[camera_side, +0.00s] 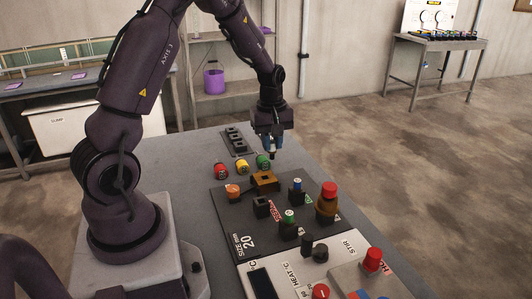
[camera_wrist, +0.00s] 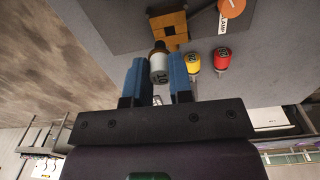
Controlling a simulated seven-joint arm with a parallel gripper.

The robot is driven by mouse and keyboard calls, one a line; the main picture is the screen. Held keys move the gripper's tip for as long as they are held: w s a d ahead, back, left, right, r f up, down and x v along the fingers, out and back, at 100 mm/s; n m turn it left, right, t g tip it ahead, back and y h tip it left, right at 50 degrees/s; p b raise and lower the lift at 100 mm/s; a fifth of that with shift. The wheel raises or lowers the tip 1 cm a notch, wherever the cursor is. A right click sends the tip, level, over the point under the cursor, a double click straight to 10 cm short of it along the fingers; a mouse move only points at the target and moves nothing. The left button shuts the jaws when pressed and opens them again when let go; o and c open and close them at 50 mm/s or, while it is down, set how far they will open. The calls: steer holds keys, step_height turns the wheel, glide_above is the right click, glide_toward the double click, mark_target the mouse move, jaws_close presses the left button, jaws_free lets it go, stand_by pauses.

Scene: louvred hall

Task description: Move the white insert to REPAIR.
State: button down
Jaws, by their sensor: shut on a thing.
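The white insert (camera_wrist: 159,66) is a pale cylinder with a dark end, held between the two blue fingers of my gripper (camera_wrist: 158,82). In the side view my gripper (camera_side: 271,143) hangs pointing down above the table, and the insert's dark tip shows below the fingers, apart from the surface. Below are a yellow-brown block (camera_side: 264,181) with holes, also in the wrist view (camera_wrist: 168,30), and an empty-looking black holder (camera_side: 261,206). Labels on the dark mat (camera_side: 232,218) are partly hidden or too small; I cannot read REPAIR.
Red (camera_side: 221,168), yellow (camera_side: 242,166) and green (camera_side: 263,161) inserts stand close to my gripper. A tall red-topped brown piece (camera_side: 327,205) stands right. A dark rack (camera_side: 237,141) lies behind.

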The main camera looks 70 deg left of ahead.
glide_above(261, 208)
steer(key=w+a, duration=0.1)
steer(key=a, duration=0.1)
steer(key=shift+n, duration=0.4)
steer(key=shift+s+d+f, duration=0.1)
steer(key=shift+f, duration=1.7)
steer(key=shift+s+d+f, duration=0.1)
steer(key=shift+f, duration=1.7)
steer(key=shift+f, duration=0.9)
steer(key=c, duration=0.9)
jaws_free()
steer(key=shift+c, duration=0.2)
